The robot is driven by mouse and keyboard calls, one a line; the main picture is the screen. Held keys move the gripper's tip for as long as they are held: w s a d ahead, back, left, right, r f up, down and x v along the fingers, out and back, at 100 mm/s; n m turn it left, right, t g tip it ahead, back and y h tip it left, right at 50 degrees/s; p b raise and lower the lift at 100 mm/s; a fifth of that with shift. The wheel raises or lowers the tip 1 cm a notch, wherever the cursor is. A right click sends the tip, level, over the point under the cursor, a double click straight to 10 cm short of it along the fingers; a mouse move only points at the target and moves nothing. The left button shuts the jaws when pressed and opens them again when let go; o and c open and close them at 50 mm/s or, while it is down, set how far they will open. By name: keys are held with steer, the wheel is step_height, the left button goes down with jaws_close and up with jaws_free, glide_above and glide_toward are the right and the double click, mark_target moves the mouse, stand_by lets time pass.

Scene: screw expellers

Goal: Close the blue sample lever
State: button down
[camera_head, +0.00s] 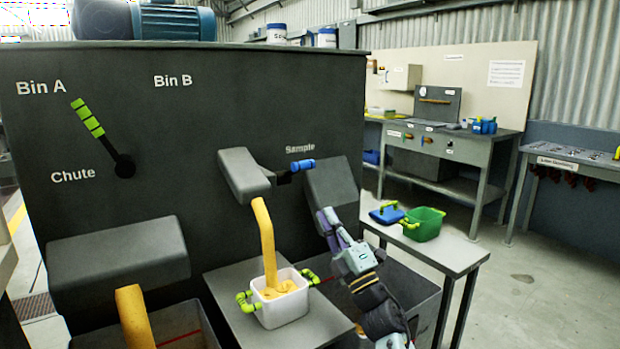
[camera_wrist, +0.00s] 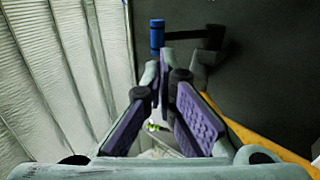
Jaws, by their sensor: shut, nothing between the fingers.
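The blue sample lever (camera_head: 302,165) sticks out to the right below the "Sample" label on the dark machine, beside the grey sample spout (camera_head: 243,175). Yellow material runs from that spout into a white container (camera_head: 281,300) with green handles. My gripper (camera_head: 327,215) is below and a little right of the lever, in front of the right-hand grey hood, shut and empty. In the wrist view the blue lever (camera_wrist: 157,35) stands just beyond my closed fingertips (camera_wrist: 165,58). I cannot tell whether the fingers touch it; they look apart from it in the head view.
A green chute lever (camera_head: 88,118) is at the left. A second yellow stream (camera_head: 135,318) falls at lower left. A small table (camera_head: 455,252) at right holds a green container (camera_head: 424,224) and a blue lid (camera_head: 387,214). Workbenches stand behind.

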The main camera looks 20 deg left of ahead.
mark_target(307, 166)
steer(key=p+x, duration=0.3)
steer(key=x, duration=0.7)
steer(key=shift+w+a+r, duration=0.15)
steer(key=shift+a+r, duration=0.05)
steer(key=shift+a, duration=0.05)
steer(key=shift+r, duration=0.1)
steer(key=shift+w+a+r, duration=0.1)
steer(key=shift+r, duration=0.35)
steer(key=shift+w+a+r+b, duration=0.15)
steer(key=shift+r, duration=0.4)
steer(key=shift+w+a+r+b, duration=0.1)
steer(key=shift+a+r+b, duration=0.1)
steer(key=shift+r, duration=0.3)
steer(key=x, duration=0.4)
steer(key=r+x, duration=0.1)
steer(key=x, duration=0.1)
steer(key=shift+r, duration=0.2)
steer(key=shift+x, duration=1.1)
steer(key=shift+w+a+f, duration=0.1)
steer(key=shift+f, duration=0.05)
